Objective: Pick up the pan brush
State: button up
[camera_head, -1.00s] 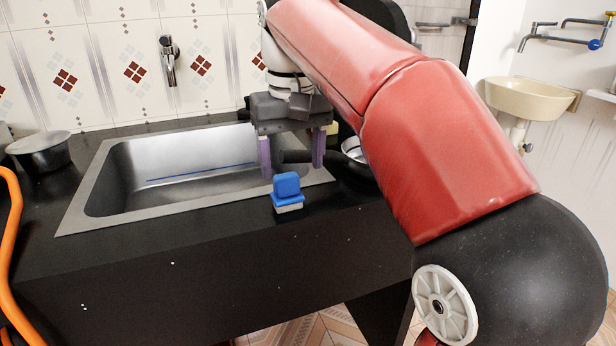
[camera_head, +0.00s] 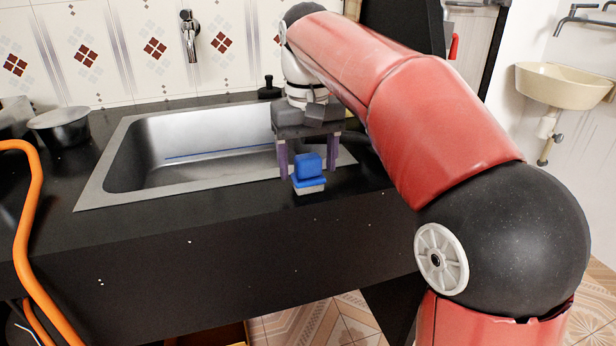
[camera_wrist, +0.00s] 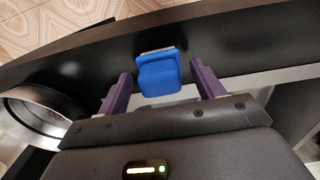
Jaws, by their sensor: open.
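The pan brush (camera_head: 308,172) has a blue top and a pale base. It stands on the black counter in front of the sink's near right corner. My gripper (camera_head: 308,172) is open, with its two purple fingers pointing down just behind the brush. In the wrist view the blue brush (camera_wrist: 158,74) lies between and a little beyond the tips of the open fingers of my gripper (camera_wrist: 160,78). The fingers do not visibly touch it.
The steel sink (camera_head: 105,185) is left of my gripper. A dark pot (camera_head: 62,128) stands at the counter's left, near an orange hose (camera_head: 30,235). A round metal vessel (camera_wrist: 35,112) shows at left in the wrist view. The counter's front edge is close to the brush.

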aim_at(308, 156)
jog(key=shift+c, duration=0.5)
jog(key=c, duration=1)
jog(key=shift+o, duration=0.2)
notch_tip(308, 156, up, 10)
jog(key=shift+f+p, duration=0.1)
jog(key=shift+p, duration=0.5)
